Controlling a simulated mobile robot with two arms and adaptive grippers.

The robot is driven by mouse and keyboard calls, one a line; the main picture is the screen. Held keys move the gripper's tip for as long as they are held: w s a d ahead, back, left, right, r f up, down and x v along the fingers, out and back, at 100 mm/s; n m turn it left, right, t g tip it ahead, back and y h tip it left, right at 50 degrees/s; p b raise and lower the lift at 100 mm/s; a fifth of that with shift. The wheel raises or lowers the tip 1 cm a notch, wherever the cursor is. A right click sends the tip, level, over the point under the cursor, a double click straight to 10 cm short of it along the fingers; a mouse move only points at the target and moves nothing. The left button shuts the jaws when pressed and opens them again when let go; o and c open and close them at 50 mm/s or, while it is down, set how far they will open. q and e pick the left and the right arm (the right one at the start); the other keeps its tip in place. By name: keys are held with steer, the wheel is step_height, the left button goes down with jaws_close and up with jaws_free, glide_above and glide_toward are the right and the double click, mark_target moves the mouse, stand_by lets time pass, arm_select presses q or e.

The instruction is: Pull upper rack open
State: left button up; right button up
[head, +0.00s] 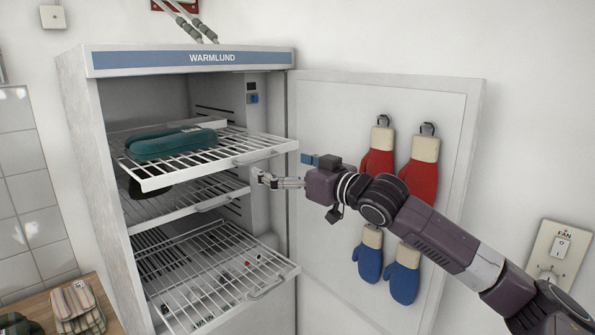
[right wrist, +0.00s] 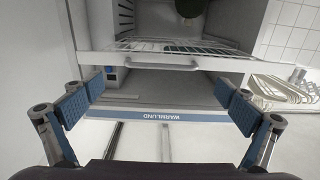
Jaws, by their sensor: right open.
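The upper rack (head: 230,145) is a white wire shelf that sticks out of the front of the WARMLUND cabinet (head: 82,120), with a handle (head: 266,156) on its front edge. A teal case (head: 172,143) lies on it. My right gripper (head: 264,181) is open and empty, just below and right of that handle in the picture, and appears apart from it. The upside-down right wrist view shows a rack front with a handle (right wrist: 165,66) beyond the spread blue-padded fingers (right wrist: 156,106). My left gripper is out of view.
A middle rack (head: 208,192) sits further in, with a dark item on it. The lower rack (head: 215,255) sticks out and holds small items. The open door (head: 340,105) at the right carries hanging red mittens (head: 420,180) and blue mittens (head: 369,255).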

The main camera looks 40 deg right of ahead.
steer(key=shift+s+d, duration=0.2)
steer(key=shift+s, duration=2.25)
